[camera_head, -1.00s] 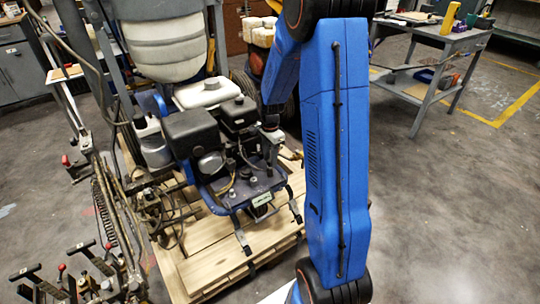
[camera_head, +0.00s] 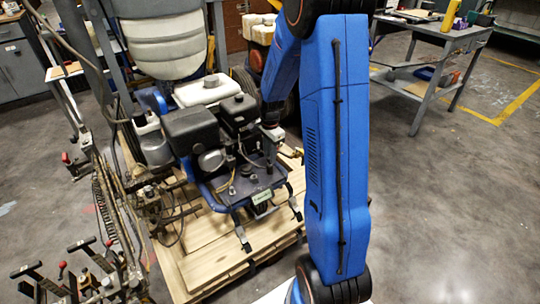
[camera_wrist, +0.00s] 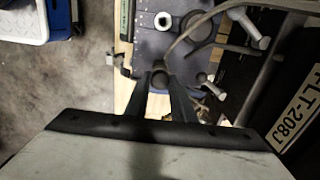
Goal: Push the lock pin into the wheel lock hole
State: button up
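My gripper (camera_wrist: 161,78) shows in the wrist view with two dark fingers reaching to the front edge of a blue plate (camera_wrist: 165,45). A dark round knob (camera_wrist: 160,79) sits between the fingertips; it may be the lock pin's head. It nearly fills the gap, but I cannot tell if the fingers press on it. In the head view my gripper (camera_head: 271,131) is small and points down at the front of the striper (camera_head: 240,183). The wheel lock hole cannot be made out in either view.
The striper stands on a wooden pallet (camera_head: 212,258). A black-and-white tank and engine (camera_head: 190,130) rise left of my gripper. Silver bolts (camera_wrist: 162,20) and a hose lie close by. Levers (camera_head: 80,250) stand at lower left, a workbench (camera_head: 440,45) at right.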

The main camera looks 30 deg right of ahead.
jog(key=shift+r, duration=0.75)
jog(key=shift+r, duration=3.05)
